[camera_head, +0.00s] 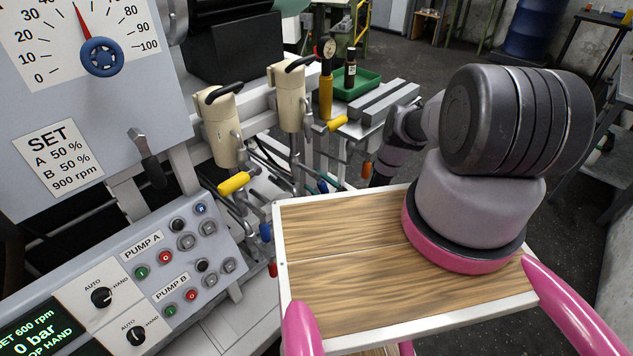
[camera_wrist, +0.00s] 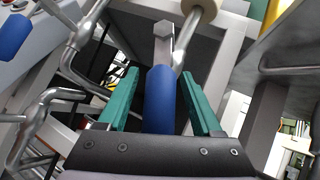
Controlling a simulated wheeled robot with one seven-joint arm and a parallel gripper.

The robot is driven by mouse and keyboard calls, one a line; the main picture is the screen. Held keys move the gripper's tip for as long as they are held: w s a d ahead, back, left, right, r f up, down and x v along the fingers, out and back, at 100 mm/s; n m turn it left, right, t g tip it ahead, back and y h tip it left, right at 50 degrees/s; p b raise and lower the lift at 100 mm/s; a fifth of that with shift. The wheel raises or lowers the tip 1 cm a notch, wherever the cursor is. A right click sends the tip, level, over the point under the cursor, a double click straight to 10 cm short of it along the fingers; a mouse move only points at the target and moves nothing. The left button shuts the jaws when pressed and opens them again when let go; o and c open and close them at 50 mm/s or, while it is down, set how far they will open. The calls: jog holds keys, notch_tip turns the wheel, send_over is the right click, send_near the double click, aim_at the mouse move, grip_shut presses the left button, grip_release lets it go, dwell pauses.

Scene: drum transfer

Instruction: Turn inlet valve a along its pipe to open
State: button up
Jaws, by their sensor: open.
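A blue valve handle (camera_wrist: 160,98) on a flat metal lever with a hex nut fills the middle of the wrist view. My gripper (camera_wrist: 159,80) is open, with one teal finger on each side of this handle. Gaps show beside the handle, and I cannot tell whether either finger touches it. A metal pipe (camera_wrist: 187,52) runs close beside the lever. No label shows which valve is inlet valve a. In the head view, blue handles show low on the pipework, one at the left (camera_head: 265,232) and one further right (camera_head: 322,187).
A second blue handle (camera_wrist: 12,36) is at the wrist view's upper left. A control panel (camera_head: 165,265) stands at the left.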

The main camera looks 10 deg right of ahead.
notch_tip(320, 180, up, 10)
dwell(0.5)
